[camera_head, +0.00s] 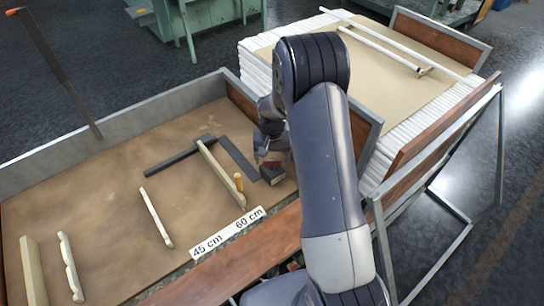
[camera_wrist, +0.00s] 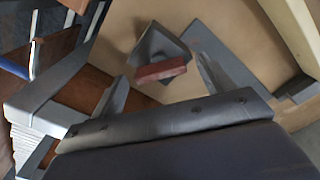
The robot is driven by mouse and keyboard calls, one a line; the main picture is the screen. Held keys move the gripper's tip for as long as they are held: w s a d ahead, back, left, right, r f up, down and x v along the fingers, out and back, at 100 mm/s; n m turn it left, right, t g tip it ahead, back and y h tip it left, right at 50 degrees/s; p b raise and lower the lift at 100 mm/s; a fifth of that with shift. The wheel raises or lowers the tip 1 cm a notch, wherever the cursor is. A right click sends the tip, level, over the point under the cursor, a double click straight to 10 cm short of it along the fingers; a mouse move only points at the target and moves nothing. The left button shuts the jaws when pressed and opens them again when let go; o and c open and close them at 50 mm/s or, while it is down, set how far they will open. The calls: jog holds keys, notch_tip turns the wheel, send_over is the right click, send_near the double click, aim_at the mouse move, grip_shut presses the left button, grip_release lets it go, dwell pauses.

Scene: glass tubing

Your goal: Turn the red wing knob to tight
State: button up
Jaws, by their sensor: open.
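The red wing knob (camera_wrist: 161,71) is a short red bar on a grey block (camera_wrist: 160,45) in the wrist view. My gripper (camera_wrist: 161,66) is open, with one finger on each side of the knob and visible gaps between. The fingers do not appear to touch it. In the head view the knob (camera_head: 272,166) shows small and dark red, just below my gripper (camera_head: 271,150), partly covered by my arm. Any marking for tight is not readable.
Metal walls and wooden rails (camera_head: 240,98) edge the board.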

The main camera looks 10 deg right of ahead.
jog(key=c, duration=1)
jog(key=shift+f+m+b, duration=0.1)
jog(key=shift+m+b, duration=0.2)
jog(key=shift+m, duration=0.1)
jog(key=m+b, duration=0.2)
jog(key=m, duration=0.1)
jog(key=shift+m, duration=0.4)
jog(key=m+b, duration=0.2)
jog(key=m, duration=0.4)
jog(key=o, duration=1)
